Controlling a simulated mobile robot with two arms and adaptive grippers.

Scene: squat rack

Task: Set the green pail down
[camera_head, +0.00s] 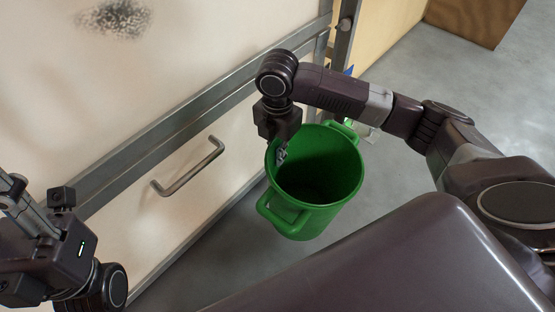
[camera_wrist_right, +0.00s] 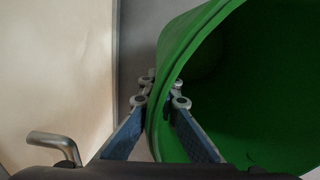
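The green pail (camera_head: 318,172) is upright, or nearly so, with its open mouth facing up in the head view. It has a handle on each side, and its inside looks empty. My right gripper (camera_head: 281,153) is at the pail's left rim. In the right wrist view the two fingers (camera_wrist_right: 160,103) sit on either side of the green pail wall (camera_wrist_right: 166,75), shut on it. Whether the pail's bottom touches the floor cannot be told. My left gripper (camera_head: 22,200) is at the left edge of the head view, away from the pail; its fingertips are not clear.
A pale panel with a metal handle (camera_head: 188,167) and a grey metal rail (camera_head: 165,130) stands left of the pail. A metal post (camera_head: 343,35) rises behind it. A brown board (camera_head: 475,18) is at the top right. Grey floor (camera_head: 430,70) is clear at the right.

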